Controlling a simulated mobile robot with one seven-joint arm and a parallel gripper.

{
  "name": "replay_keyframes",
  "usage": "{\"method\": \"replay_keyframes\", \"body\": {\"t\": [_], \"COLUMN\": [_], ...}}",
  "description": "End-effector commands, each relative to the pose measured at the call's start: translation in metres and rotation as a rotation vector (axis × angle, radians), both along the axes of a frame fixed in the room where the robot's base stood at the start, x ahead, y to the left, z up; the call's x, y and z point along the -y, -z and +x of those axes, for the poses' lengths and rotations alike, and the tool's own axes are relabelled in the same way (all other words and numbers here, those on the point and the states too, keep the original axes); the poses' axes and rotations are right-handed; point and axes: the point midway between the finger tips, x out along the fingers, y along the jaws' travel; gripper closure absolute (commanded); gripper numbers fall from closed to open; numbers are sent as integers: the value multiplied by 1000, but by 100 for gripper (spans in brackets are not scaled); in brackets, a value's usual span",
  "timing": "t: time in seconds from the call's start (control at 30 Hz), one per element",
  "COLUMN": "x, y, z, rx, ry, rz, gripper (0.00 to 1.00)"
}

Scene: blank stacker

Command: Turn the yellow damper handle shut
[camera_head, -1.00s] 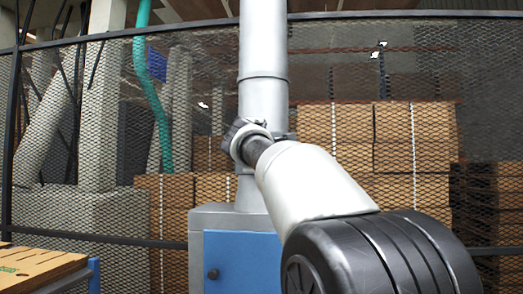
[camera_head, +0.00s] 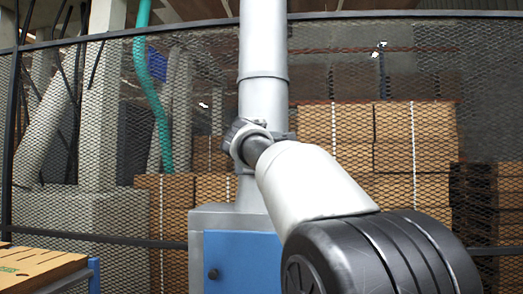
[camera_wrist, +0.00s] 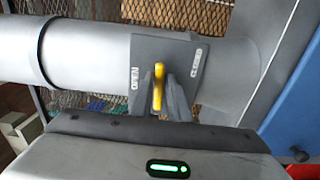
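The yellow damper handle (camera_wrist: 158,88) shows in the wrist view, in front of a grey plate on the pipe. The plate has a label at its left that seems to read OPEN and another at its right, too small to read surely. The handle stands upright in the picture between the two labels. My gripper (camera_wrist: 161,92) has one finger close on each side of the handle and appears shut on it. In the head view my gripper (camera_head: 240,140) is at the grey vertical pipe (camera_head: 263,50); the handle is hidden there.
A grey and blue cabinet (camera_head: 240,262) stands below the pipe. A mesh fence (camera_head: 400,215) runs behind, with stacked brown boxes (camera_head: 345,125) beyond it. A wooden-topped stack (camera_head: 35,268) is at the lower left. My arm covers the lower right.

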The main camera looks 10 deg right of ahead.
Motion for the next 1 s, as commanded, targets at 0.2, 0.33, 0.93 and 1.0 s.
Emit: {"method": "replay_keyframes", "body": {"t": [0.2, 0.33, 0.93, 1.0], "x": [-1, -1, -33, -38], "y": [0, 0, 1, 1], "z": [0, 0, -100, -116], "rx": [0, 0, 3, 3], "ry": [-1, -1, -4, -4], "rz": [0, 0, 2, 1], "gripper": [70, 70, 70, 70]}}
